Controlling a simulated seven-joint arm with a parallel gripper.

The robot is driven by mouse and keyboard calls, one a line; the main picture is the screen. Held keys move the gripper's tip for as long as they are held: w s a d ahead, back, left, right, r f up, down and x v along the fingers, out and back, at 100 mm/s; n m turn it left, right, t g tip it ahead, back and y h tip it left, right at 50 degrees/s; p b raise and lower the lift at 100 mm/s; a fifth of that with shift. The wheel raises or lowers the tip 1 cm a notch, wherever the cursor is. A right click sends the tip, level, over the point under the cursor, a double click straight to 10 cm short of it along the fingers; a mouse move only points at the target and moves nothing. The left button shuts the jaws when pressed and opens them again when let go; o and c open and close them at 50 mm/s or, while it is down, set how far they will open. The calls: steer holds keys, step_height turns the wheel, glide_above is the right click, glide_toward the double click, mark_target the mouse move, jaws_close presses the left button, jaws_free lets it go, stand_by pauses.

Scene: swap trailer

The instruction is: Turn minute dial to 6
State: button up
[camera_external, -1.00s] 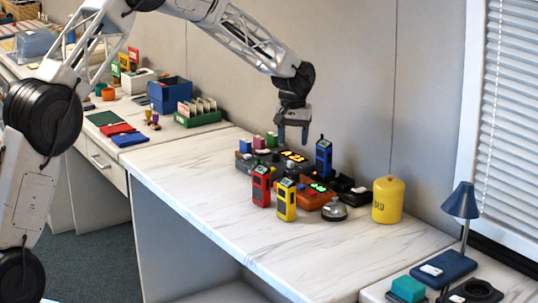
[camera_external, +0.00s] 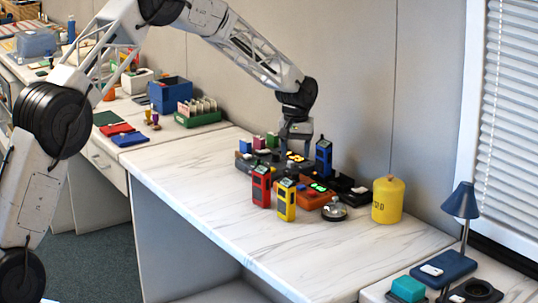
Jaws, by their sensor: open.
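My gripper (camera_external: 296,146) is open and points down, low over the dark device (camera_external: 257,167) with lit orange digits, toward the back of the white marbled desk. I cannot tell whether the fingertips touch the device. A minute dial cannot be made out at this size. An orange device (camera_external: 313,198) with a green display sits just in front, with a small silver dome (camera_external: 334,211) at its right.
A blue handset (camera_external: 323,158) stands close to the right of my gripper. A red handset (camera_external: 261,187) and a yellow handset (camera_external: 286,201) stand in front. A black device (camera_external: 352,193) and a yellow canister (camera_external: 388,200) are at the right. The desk's front left is clear.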

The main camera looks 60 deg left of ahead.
mark_target(295, 173)
steer(key=shift+f, duration=3.45)
steer(key=c, duration=0.9)
